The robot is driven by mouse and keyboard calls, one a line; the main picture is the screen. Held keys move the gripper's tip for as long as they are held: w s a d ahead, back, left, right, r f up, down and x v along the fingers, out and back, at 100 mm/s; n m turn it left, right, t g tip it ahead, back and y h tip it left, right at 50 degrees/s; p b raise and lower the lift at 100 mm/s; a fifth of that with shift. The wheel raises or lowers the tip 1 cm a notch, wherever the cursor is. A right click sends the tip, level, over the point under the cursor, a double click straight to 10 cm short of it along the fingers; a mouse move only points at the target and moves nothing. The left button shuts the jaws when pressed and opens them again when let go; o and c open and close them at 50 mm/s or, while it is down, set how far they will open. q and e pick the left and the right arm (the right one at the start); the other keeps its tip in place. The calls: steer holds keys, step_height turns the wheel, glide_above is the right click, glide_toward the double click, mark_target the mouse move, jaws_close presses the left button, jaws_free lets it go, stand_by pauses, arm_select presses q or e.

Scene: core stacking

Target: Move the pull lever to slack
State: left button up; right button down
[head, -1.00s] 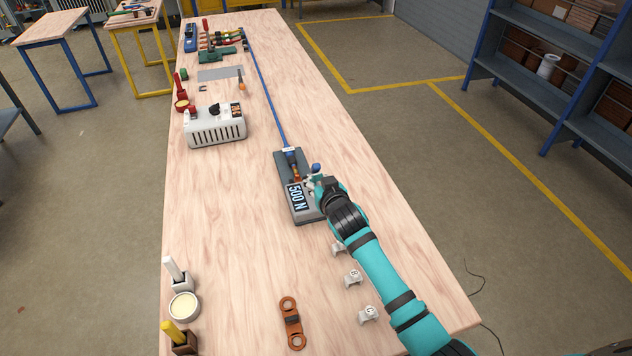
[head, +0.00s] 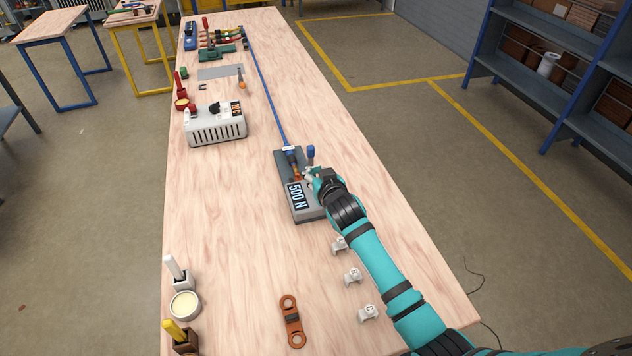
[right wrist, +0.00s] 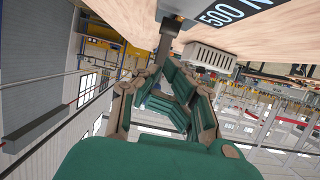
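The pull lever (head: 310,153) has a blue knob and stands on the right side of the grey block marked 500 N (head: 307,211). My right gripper (head: 312,173) is at the lever, just nearer than its knob. Contact is unclear. In the right wrist view, my right gripper's fingers (right wrist: 176,76) slope in towards each other below a dark upright bar (right wrist: 172,32). Whether they are fully closed or hold something thin is unclear. The block's 500 N label (right wrist: 235,12) shows at the top right there. My left gripper is not in view.
A blue rod (head: 268,97) runs from the block towards coloured fittings at the far end. A white vented box (head: 216,131) stands to the left. Several small white holders (head: 353,276) and a copper-coloured link (head: 292,322) lie nearer.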

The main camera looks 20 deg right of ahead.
steer(key=shift+s+f, duration=0.2)
steer(key=shift+f, duration=0.25)
steer(key=p+v, duration=0.5)
steer(key=v, duration=0.2)
steer(key=shift+p, duration=0.4)
stand_by(0.4)
